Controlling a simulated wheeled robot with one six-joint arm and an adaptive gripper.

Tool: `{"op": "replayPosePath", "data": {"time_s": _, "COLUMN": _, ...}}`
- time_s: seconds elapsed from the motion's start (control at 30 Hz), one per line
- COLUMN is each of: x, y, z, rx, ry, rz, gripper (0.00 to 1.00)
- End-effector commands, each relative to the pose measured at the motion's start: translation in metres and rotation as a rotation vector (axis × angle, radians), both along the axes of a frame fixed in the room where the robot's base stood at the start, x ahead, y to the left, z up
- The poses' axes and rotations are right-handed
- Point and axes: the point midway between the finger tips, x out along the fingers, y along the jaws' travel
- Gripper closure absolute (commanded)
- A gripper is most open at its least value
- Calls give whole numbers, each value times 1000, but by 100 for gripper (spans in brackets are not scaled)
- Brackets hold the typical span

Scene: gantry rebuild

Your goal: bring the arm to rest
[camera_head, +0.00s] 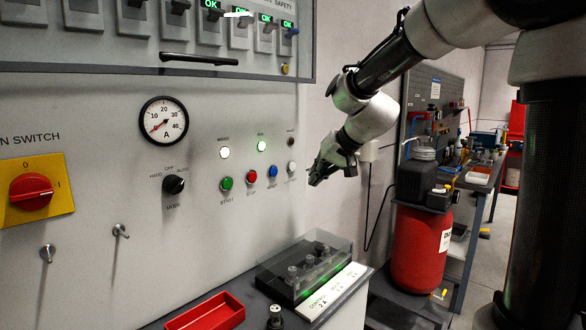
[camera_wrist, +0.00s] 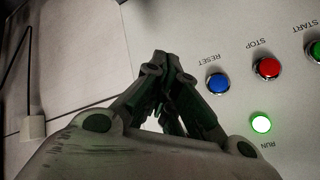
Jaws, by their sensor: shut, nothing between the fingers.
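My gripper (camera_head: 322,175) hangs in the air to the right of the panel's push buttons in the head view, at the end of my arm. In the wrist view its fingers (camera_wrist: 165,75) come together at their tips, shut with nothing between them. The wrist view shows the blue RESET button (camera_wrist: 218,83), the red STOP button (camera_wrist: 267,68) and a lit RUN lamp (camera_wrist: 260,123) to the right of the fingers. I see a gap in the head view between the gripper and the buttons; exact distance to the panel is unclear.
The grey control panel (camera_head: 90,240) fills the left. Below stand a clear-covered box (camera_head: 305,265) and a red tray (camera_head: 207,313) on a ledge. A red tank (camera_head: 420,245) and a workbench (camera_head: 480,180) stand to the right. Free floor shows between the bench and my column.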

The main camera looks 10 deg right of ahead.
Motion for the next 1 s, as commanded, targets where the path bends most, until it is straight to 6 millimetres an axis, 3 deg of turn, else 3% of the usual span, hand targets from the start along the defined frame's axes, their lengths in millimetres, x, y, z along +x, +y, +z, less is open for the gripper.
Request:
{"op": "replayPosePath", "data": {"time_s": 0.7, "x": -7, "y": 0, "z": -4, "rx": 3, "ry": 33, "rz": 6, "gripper": 100}}
{"op": "replayPosePath", "data": {"time_s": 0.77, "x": -18, "y": -3, "z": -16, "rx": -18, "ry": 80, "rz": 23, "gripper": 100}}
{"op": "replayPosePath", "data": {"time_s": 0.87, "x": -54, "y": -13, "z": -42, "rx": -76, "ry": 186, "rz": 62, "gripper": 100}}
{"op": "replayPosePath", "data": {"time_s": 1.0, "x": -139, "y": -51, "z": -57, "rx": -199, "ry": 311, "rz": 109, "gripper": 100}}
